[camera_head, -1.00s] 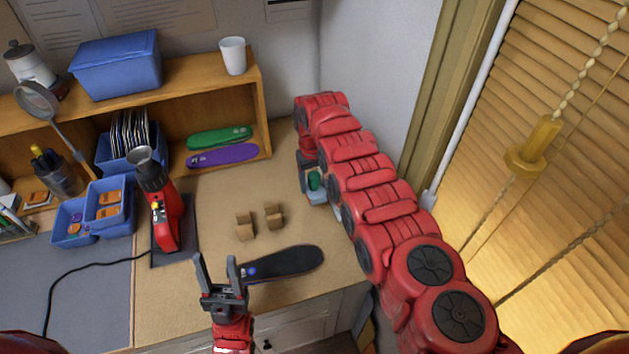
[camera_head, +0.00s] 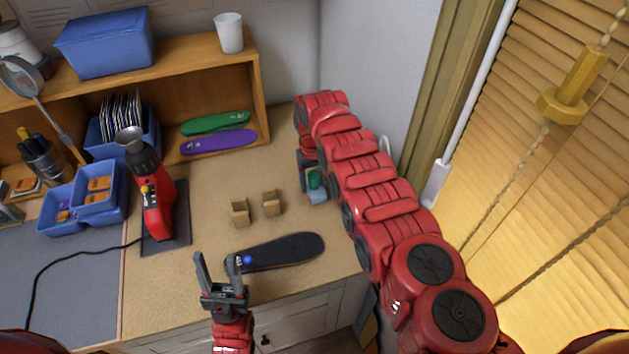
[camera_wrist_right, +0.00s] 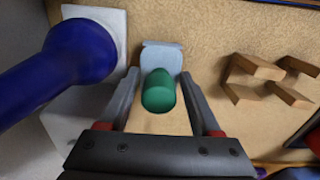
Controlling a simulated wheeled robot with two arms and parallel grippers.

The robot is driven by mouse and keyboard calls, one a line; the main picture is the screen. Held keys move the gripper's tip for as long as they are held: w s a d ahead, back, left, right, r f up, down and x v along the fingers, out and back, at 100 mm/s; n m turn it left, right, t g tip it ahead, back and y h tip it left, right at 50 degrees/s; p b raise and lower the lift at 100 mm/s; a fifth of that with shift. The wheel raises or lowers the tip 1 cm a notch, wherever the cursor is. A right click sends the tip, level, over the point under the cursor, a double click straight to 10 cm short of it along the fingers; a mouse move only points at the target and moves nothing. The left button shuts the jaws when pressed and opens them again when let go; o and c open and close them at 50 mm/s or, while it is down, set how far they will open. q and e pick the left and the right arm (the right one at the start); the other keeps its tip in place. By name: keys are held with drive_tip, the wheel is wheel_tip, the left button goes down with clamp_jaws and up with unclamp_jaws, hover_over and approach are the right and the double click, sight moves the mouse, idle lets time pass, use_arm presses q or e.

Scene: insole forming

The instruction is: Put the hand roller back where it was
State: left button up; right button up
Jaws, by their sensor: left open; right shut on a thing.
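The hand roller appears to be the piece with a green end (camera_wrist_right: 158,92) and a light-blue part (camera_wrist_right: 160,57) between my right gripper's fingers (camera_wrist_right: 158,78) in the right wrist view. My right gripper is shut on it, low over the tan worktop. In the head view its green part (camera_head: 315,179) shows beside my right forearm; much of it is hidden. My left gripper (camera_head: 222,272) is open and empty, over the front of the worktop near the dark insole (camera_head: 276,252). Two notched wooden blocks (camera_head: 240,213) (camera_head: 272,204) stand empty left of the roller.
A red heat tool (camera_head: 156,205) stands on a dark mat, with blue bins (camera_head: 63,209) left of it. A wooden shelf (camera_head: 259,100) holds green and purple insoles. A thick blue cylinder (camera_wrist_right: 60,70) and white plate stand close left in the right wrist view. A wall bounds the right.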

drive_tip(key=shift+f+b, duration=0.35)
drive_tip(key=shift+b, duration=0.05)
idle(0.6)
drive_tip(key=o, duration=1.4)
drive_tip(key=shift+r, duration=0.1)
drive_tip(key=shift+r+p, duration=2.9)
drive_tip(key=shift+r, duration=0.35)
drive_tip(key=shift+r+p, duration=0.6)
drive_tip(key=shift+r, duration=0.55)
